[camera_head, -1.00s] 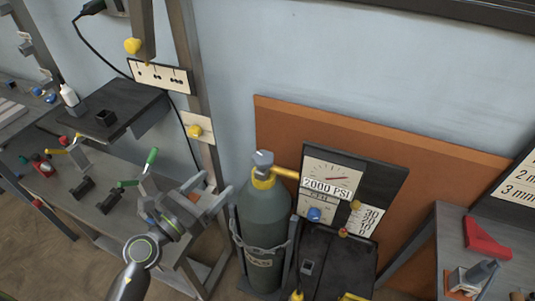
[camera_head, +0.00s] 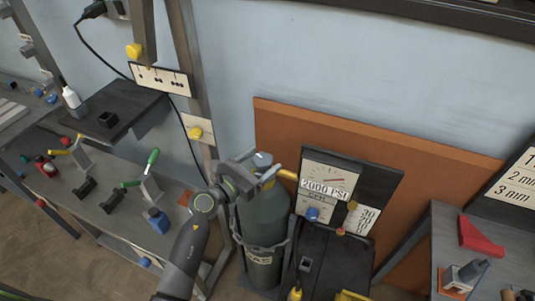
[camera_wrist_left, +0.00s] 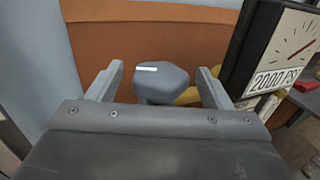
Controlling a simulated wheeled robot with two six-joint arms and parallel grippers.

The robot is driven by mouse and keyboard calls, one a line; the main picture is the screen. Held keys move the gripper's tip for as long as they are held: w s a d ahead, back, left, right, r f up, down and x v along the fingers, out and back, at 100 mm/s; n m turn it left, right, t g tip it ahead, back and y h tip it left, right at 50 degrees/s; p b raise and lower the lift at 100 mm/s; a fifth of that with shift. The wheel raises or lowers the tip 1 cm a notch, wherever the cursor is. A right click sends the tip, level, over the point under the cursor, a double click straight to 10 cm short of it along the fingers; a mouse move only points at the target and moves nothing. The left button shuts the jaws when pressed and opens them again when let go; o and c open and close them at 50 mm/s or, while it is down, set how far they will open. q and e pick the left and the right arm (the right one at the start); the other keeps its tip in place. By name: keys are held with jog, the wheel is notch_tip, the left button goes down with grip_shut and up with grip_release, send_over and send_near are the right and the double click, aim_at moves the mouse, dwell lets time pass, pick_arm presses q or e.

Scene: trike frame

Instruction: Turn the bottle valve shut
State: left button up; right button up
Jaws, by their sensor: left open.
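The green gas bottle (camera_head: 262,222) stands upright in a holder. Its grey valve knob (camera_head: 263,160) sits on top, above a yellow fitting (camera_head: 286,174) that leads right to the gauge. My left gripper (camera_head: 262,168) is at the valve, its body partly covering the bottle's top. In the left wrist view the knob (camera_wrist_left: 160,80), with a white mark on top, lies between the two open fingers of the gripper (camera_wrist_left: 160,84), with a gap on both sides. My right gripper is not in view.
The gauge panel (camera_head: 331,178) reading 2000 PSI stands close to the right of the valve. A dark welder box (camera_head: 335,262) is below it. A workbench with clamps (camera_head: 152,188) is at left. An orange board (camera_head: 420,165) stands behind.

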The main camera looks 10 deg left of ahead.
pick_arm(q)
jog(key=shift+x, duration=1.45)
jog(key=c, duration=1)
